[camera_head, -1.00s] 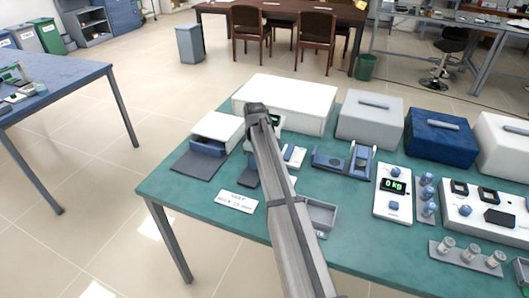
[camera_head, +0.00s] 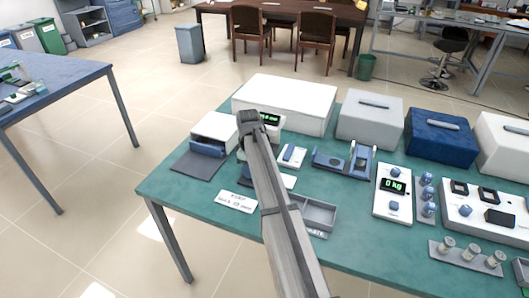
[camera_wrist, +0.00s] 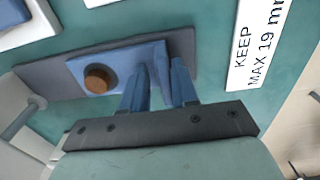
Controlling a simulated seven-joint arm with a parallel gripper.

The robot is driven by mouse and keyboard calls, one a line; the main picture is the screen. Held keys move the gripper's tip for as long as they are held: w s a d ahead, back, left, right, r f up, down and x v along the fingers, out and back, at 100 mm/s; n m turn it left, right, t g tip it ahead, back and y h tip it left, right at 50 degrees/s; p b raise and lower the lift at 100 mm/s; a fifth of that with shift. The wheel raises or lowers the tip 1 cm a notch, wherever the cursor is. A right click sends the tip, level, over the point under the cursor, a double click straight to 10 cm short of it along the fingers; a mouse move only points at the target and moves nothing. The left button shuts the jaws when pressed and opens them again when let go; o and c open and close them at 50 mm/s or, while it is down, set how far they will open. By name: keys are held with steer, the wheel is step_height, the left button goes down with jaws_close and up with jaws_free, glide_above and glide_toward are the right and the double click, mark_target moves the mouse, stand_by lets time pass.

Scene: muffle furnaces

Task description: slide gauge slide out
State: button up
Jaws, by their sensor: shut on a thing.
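The slide gauge shows in the wrist view as a flat grey base (camera_wrist: 48,80) with a blue slide (camera_wrist: 85,65) on it. The slide carries a round brown disc (camera_wrist: 97,78). My gripper (camera_wrist: 162,74) has its two blue fingers either side of the slide's raised end and is shut on it. The fingertips' exact contact is partly hidden. In the head view my arm covers most of the gauge and hides the fingers. A white card reading "KEEP MAX 19 mm" (camera_wrist: 258,40) lies beside the gauge, also seen in the head view (camera_head: 236,201).
On the green table, a white box with a blue drawer (camera_head: 215,133) stands left of my arm. A display unit (camera_head: 270,118) stands behind it, and a grey tray (camera_head: 315,212) lies to the right. The table's left front edge is close.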

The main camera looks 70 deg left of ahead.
mark_target(248, 182)
steer(key=shift+s+d+f, duration=0.25)
steer(key=shift+s+d, duration=0.2)
steer(key=shift+d, duration=0.15)
steer(key=shift+s+d+f, duration=0.25)
steer(key=shift+s+d, duration=0.2)
steer(key=shift+d, duration=0.1)
steer(key=o, duration=0.5)
steer(key=shift+s+d, duration=0.1)
steer(key=shift+r, duration=0.15)
steer(key=shift+a+r, duration=0.25)
steer(key=shift+r, duration=0.45)
step_height(248, 182, up, 6)
steer(key=shift+f, duration=0.2)
steer(key=shift+a, duration=0.1)
